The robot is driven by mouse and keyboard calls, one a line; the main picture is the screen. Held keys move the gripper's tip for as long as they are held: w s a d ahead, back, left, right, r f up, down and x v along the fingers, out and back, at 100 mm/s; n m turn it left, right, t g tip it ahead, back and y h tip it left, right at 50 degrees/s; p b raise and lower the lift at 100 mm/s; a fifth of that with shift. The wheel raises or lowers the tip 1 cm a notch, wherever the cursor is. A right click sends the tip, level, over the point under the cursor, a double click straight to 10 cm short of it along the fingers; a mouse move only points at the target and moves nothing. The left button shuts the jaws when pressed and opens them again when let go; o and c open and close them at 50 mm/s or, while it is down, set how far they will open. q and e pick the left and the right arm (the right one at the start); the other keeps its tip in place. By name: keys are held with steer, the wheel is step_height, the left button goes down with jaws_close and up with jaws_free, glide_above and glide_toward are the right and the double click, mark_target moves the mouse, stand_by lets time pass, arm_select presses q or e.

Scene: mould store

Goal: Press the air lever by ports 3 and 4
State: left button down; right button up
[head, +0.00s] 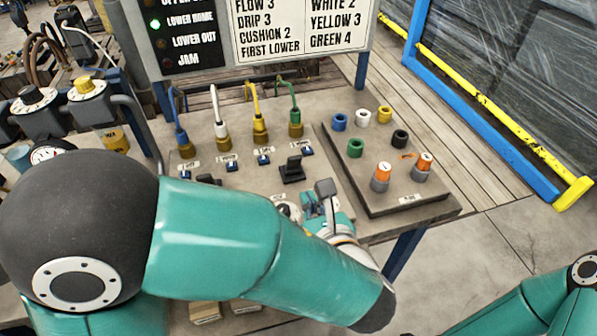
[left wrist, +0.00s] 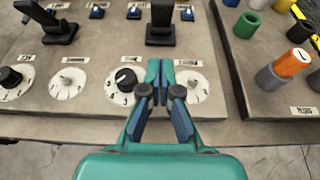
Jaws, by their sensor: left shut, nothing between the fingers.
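The air lever by ports 3 and 4 (head: 292,170) is a black upright handle on a square base, in front of the yellow-hose and green-hose ports. In the left wrist view the lever (left wrist: 160,24) stands just beyond my fingertips. My left gripper (head: 312,203) is shut and empty, in front of the lever and apart from it in the head view. The left gripper (left wrist: 160,66) also shows in the left wrist view, over the dials. A second black lever (left wrist: 60,28) stands to the left; my arm partly hides it in the head view. My right gripper is out of view.
Dials (left wrist: 124,84) line the panel's front edge. A raised board (head: 375,205) on the right holds coloured rings and orange-topped plugs (head: 383,172). Hoses rise from the ports behind the levers. A sign (head: 300,28) stands at the back.

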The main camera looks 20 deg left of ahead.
mark_target(294, 165)
arm_select(q)
steer(key=x, duration=0.3)
steer(key=shift+w+a+f, duration=0.15)
steer(key=shift+w+a, duration=0.1)
steer(key=shift+w, duration=0.05)
steer(key=shift+w+a+r+p, duration=0.25)
steer(key=shift+w+a, duration=0.05)
steer(key=shift+w, duration=0.2)
steer(key=shift+w+a+r+p, duration=0.2)
steer(key=shift+w+a+r, duration=0.1)
steer(key=shift+w, duration=0.2)
steer(key=shift+w+a+r, duration=0.25)
steer(key=shift+w+a, duration=0.15)
steer(key=shift+w, duration=0.2)
